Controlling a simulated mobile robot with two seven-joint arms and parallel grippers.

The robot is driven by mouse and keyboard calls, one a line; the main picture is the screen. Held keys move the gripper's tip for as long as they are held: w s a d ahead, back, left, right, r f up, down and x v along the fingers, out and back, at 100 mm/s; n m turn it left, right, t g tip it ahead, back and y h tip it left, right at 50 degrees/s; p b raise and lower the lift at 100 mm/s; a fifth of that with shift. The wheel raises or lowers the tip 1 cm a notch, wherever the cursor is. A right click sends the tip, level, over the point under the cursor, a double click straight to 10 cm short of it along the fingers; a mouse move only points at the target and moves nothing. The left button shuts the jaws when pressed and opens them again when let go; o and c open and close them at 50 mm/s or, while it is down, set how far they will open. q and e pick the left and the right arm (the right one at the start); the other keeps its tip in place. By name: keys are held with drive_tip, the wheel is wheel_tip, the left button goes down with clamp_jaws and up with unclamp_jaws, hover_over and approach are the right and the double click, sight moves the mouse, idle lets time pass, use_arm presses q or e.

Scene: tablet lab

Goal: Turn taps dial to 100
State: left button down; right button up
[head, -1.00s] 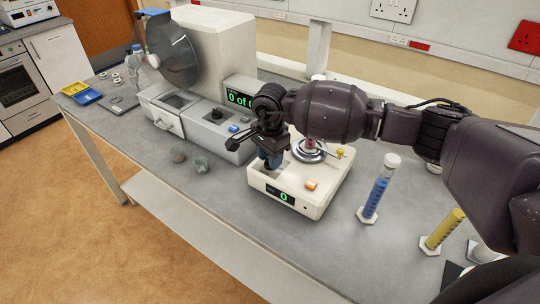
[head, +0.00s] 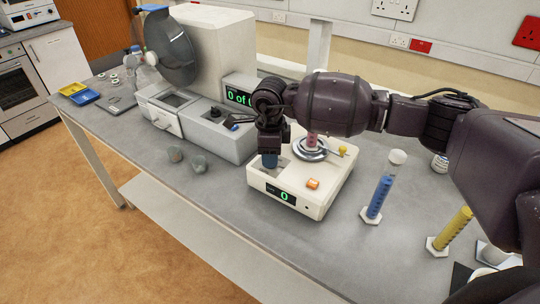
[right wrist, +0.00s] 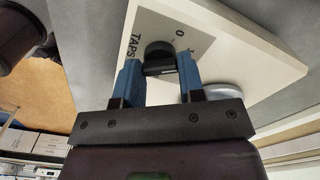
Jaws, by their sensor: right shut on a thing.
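The cream tap-density machine (head: 325,193) stands on the bench with a green display (head: 281,194) that reads 0. In the right wrist view its black taps dial (right wrist: 158,58) sits on the panel next to the word TAPS and a 0 mark. My right gripper (head: 270,160) is over the left rear part of this machine. In the right wrist view, its blue fingers (right wrist: 158,76) are on either side of the dial, shut on it. In the head view the dial is hidden by the gripper. My left gripper is not in view.
An orange button (head: 313,184) and a round metal platform (head: 310,149) are on the machine. A grey-white tester (head: 205,128) stands to its left. Blue (head: 379,197) and yellow (head: 452,229) cylinders stand to its right.

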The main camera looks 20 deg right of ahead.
drive_tip(key=m, duration=0.2)
drive_tip(key=shift+m, duration=0.4)
drive_tip(key=m, duration=0.2)
drive_tip(key=shift+m, duration=0.4)
drive_tip(key=m, duration=0.3)
drive_tip(key=shift+m, duration=0.3)
drive_tip(key=m+p, duration=0.1)
drive_tip(key=m, duration=0.5)
drive_tip(key=shift+r, duration=0.1)
drive_tip(key=m, duration=0.3)
drive_tip(key=shift+m+p, duration=0.3)
drive_tip(key=shift+m, duration=1.1)
drive_tip(key=shift+w, duration=0.1)
drive_tip(key=o, duration=0.9)
